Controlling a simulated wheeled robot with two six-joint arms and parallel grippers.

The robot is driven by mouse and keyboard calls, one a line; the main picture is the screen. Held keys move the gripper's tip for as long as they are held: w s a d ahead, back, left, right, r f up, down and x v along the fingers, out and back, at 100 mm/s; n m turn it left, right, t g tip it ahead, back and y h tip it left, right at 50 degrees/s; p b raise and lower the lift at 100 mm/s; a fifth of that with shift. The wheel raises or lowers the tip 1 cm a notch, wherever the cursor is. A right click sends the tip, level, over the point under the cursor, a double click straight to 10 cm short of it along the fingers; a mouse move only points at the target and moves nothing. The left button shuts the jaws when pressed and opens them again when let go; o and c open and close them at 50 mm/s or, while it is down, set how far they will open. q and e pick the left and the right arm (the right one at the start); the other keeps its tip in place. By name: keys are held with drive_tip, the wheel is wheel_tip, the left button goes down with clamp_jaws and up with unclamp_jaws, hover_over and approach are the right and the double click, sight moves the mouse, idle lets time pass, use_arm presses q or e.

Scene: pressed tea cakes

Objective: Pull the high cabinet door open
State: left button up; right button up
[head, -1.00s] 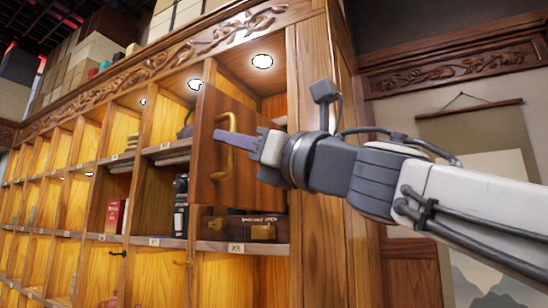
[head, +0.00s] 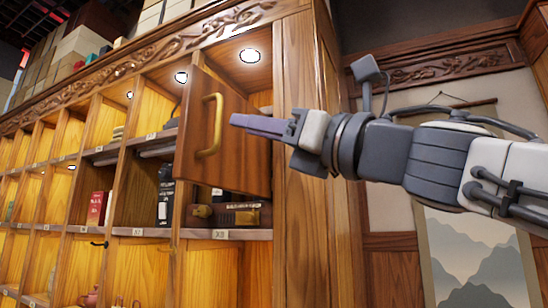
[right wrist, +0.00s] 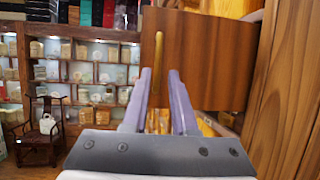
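The high cabinet door (head: 238,160) is a brown wooden panel with a brass bar handle (head: 210,126). It stands partly open, swung out from the top right compartment. My right gripper (head: 236,121) points left at the door, its fingertips just right of the handle and apart from it. In the right wrist view the two purple fingers (right wrist: 160,75) are spread with a gap between them. The handle (right wrist: 158,55) shows through that gap, beyond the tips, against the door (right wrist: 212,60). Nothing is held. My left gripper is not in view.
The cabinet's open compartments hold a red box (head: 97,208), a dark canister (head: 166,190) and a brown box (head: 236,214). The wooden side post (head: 300,180) stands right of the door. A chair (right wrist: 42,128) stands near far shelves.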

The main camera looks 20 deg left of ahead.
drive_tip(key=shift+b+v, duration=0.4)
drive_tip(key=shift+v, duration=1.05)
drive_tip(key=w+d+f+m+t+h, duration=0.1)
drive_tip(key=w+f+m+t+h, duration=0.3)
drive_tip(key=w+f+m, duration=0.55)
drive_tip(key=w+d+f+m+t+h, duration=0.1)
drive_tip(key=w+f+m+t+h, duration=0.5)
drive_tip(key=m, duration=0.7)
drive_tip(key=s+d+f+m+g+h, duration=0.15)
drive_tip(key=f+m, duration=0.35)
drive_tip(key=f, duration=0.5)
drive_tip(key=d+f+m+g+h, duration=0.2)
drive_tip(key=d+f+m+h, duration=0.15)
drive_tip(key=f, duration=0.65)
drive_tip(key=s+d+f+m+g+h, duration=0.2)
drive_tip(key=s+f+m+g, duration=0.15)
drive_tip(key=f, duration=0.45)
drive_tip(key=s+d+f+m+g+h, duration=0.1)
drive_tip(key=s+d+f+m+g, duration=0.2)
drive_tip(key=f, duration=0.6)
drive_tip(key=s+d+f+m+g+h, duration=0.1)
drive_tip(key=s+d+f+m+g, duration=0.2)
drive_tip(key=s+f, duration=0.2)
drive_tip(key=s+d+f+m+g+h, duration=0.1)
drive_tip(key=s+d+f+m+g, duration=0.1)
drive_tip(key=s+f, duration=0.4)
drive_tip(key=s+m, duration=0.1)
drive_tip(key=s, duration=0.4)
drive_tip(key=shift+s+d+g+h, duration=0.35)
drive_tip(key=shift+g+h, duration=0.05)
